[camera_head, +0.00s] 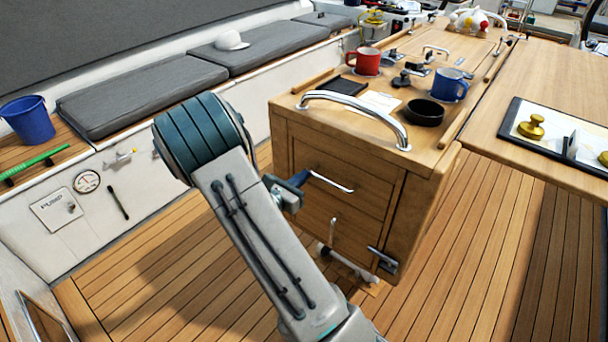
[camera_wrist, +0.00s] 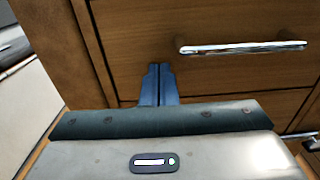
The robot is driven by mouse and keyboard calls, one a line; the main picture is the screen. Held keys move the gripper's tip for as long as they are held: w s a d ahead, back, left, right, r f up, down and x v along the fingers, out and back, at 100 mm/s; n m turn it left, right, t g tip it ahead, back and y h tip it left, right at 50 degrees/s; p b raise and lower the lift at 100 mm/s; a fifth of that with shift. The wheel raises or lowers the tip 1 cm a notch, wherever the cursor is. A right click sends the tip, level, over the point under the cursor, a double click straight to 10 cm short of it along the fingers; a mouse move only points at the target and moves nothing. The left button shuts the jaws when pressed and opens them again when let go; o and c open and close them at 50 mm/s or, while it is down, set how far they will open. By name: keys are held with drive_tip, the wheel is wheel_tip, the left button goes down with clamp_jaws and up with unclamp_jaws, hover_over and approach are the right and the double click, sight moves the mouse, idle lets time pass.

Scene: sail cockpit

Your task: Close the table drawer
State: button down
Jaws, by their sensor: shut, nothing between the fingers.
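The wooden table (camera_head: 440,160) stands right of my arm. Its upper drawer (camera_head: 365,198) has a plain wooden front with a chrome bar handle (camera_head: 333,182). The drawer front looks flush or nearly flush with the table's end; I cannot tell if a small gap is left. My gripper (camera_head: 302,178) is shut and empty, its blue fingers at the left part of the drawer front, left of the handle. In the wrist view, the shut fingertips (camera_wrist: 159,68) point at the drawer front (camera_wrist: 215,75), left of the handle (camera_wrist: 240,47). Whether they touch it is unclear.
A chrome rail (camera_head: 355,105) curves along the table's top edge. A red mug (camera_head: 367,62), a blue mug (camera_head: 448,85) and a black bowl (camera_head: 424,112) stand on top. A lower latch (camera_head: 383,260) sits below. Grey bench cushions (camera_head: 140,95) line the left; teak floor (camera_head: 470,240) is clear on the right.

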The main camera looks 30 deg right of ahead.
drive_tip(key=v, duration=1.3)
drive_tip(key=s+d+r+m+g+y+p, duration=0.2)
drive_tip(key=s+r+m+g+y+p, duration=0.1)
drive_tip(key=s+r+m+g, duration=0.3)
drive_tip(key=s+d+r+m+g+y+p, duration=0.3)
drive_tip(key=s+r+m+y, duration=0.1)
drive_tip(key=s+m, duration=0.3)
drive_tip(key=s+a+r+m+t+y+p, duration=0.4)
drive_tip(key=a+r+m+y, duration=0.4)
drive_tip(key=r, duration=0.4)
drive_tip(key=shift+s+a+m+y+p, duration=0.35)
drive_tip(key=shift+s+m+y+p, duration=0.35)
drive_tip(key=shift+m, duration=0.2)
